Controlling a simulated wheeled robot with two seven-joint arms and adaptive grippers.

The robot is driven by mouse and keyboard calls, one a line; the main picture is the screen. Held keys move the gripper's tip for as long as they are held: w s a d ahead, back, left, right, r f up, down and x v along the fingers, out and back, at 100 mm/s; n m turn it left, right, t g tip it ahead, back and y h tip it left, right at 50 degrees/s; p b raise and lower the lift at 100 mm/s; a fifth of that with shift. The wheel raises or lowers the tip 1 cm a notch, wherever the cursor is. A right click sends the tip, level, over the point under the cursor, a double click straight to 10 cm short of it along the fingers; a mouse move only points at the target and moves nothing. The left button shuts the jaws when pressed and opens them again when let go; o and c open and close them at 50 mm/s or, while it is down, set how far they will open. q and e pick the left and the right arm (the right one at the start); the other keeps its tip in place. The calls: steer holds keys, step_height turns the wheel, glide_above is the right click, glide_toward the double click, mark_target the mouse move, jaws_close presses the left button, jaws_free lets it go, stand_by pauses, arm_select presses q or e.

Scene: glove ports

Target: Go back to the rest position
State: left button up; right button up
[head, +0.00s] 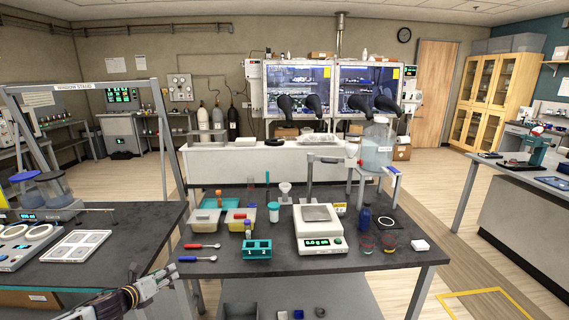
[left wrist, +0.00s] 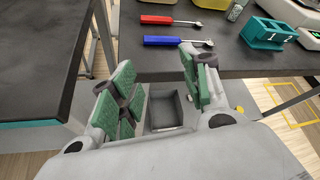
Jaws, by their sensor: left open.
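My left gripper (head: 148,284) is at the lower left of the head view, low in front of the gap between the left bench and the middle table. In the left wrist view the left gripper (left wrist: 157,80) is open, its green-padded fingers spread with nothing between them. Beyond the fingers are the front edge of the dark table and a grey bin (left wrist: 165,110) below it. My right gripper is in neither view.
The middle table (head: 285,262) holds a red-handled tool (head: 203,246), a blue-handled tool (head: 198,259), a teal rack (head: 257,249) and a white balance (head: 320,230). The left bench (head: 115,255) carries white trays. Open floor lies right of the table.

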arm_select(q)
steer(key=s+a+f+n+g+y, duration=0.25)
steer(key=f+n, duration=0.75)
steer(key=f, duration=0.8)
steer(key=s+f+n+g, duration=0.1)
steer(key=s+f+n, duration=0.3)
steer(key=s+f, duration=0.45)
steer(key=s+f+n+g, duration=0.1)
steer(key=s+f+n, duration=0.35)
steer(key=f, duration=0.65)
steer(key=s+d+f+n+g, duration=0.2)
steer(key=s+d+f+n, duration=0.1)
steer(key=s+f, duration=0.6)
steer(key=s+d+f+n+g, duration=0.25)
steer(key=s+f, duration=0.35)
steer(key=s, duration=0.5)
steer(key=s+d+f+n+g, duration=0.1)
steer(key=s+d+f+n, duration=0.1)
steer(key=s, duration=0.5)
steer(key=s+d+f+n+g, duration=0.1)
steer(key=s+d+f+n, duration=0.1)
steer(key=s+d, duration=0.3)
steer(key=s+d+f+n+g, duration=0.1)
steer(key=s+d+f+n, duration=0.1)
steer(key=s, duration=0.9)
steer(key=shift+d+f, duration=0.5)
steer(key=shift+d, duration=0.6)
